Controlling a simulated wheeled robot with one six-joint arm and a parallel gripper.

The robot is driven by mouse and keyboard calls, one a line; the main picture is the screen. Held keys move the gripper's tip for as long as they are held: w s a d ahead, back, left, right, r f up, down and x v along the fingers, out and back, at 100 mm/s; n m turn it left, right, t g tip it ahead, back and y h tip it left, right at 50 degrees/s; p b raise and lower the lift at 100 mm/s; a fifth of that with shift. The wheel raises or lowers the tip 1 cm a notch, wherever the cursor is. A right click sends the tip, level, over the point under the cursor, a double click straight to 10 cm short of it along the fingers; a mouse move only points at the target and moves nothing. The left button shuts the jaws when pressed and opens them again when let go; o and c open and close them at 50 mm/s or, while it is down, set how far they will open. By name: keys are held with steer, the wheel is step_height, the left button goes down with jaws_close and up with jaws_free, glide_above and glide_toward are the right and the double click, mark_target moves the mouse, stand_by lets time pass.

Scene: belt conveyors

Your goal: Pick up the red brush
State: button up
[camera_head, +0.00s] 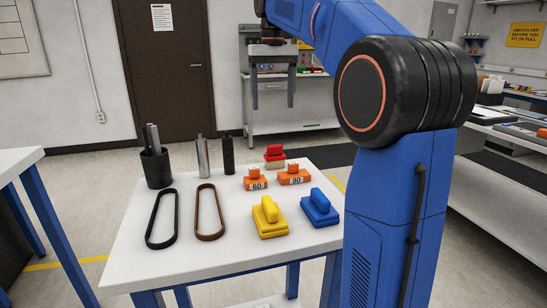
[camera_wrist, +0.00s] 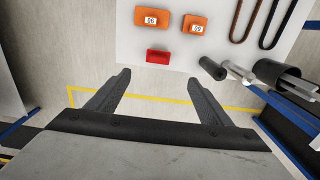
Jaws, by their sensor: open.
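The red brush (camera_head: 274,150) is a small block with a red top and a pale lower part. It stands at the far edge of the white table, behind two orange blocks. In the wrist view the red brush (camera_wrist: 158,57) shows from above, near the table edge. My gripper (camera_head: 273,100) hangs above and beyond the brush, its two dark fingers apart and empty. In the wrist view my gripper (camera_wrist: 159,78) has its fingers spread either side of the brush's line, with the brush a little past the tips. Nothing hides the brush there.
A yellow block (camera_head: 268,220), a blue block (camera_head: 320,211), two belts, two cylinders and a black cup (camera_head: 156,168) share the white table (camera_head: 185,262). Floor lies open behind it.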

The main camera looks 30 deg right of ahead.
glide_above(275, 145)
steer(key=f, duration=0.9)
steer(key=shift+a+f, duration=0.3)
steer(key=shift+f, duration=0.1)
steer(key=shift+d+f, duration=0.15)
steer(key=shift+f, duration=1.2)
steer(key=shift+d+f, duration=0.1)
steer(key=shift+f, duration=1.25)
steer(key=c, duration=1.1)
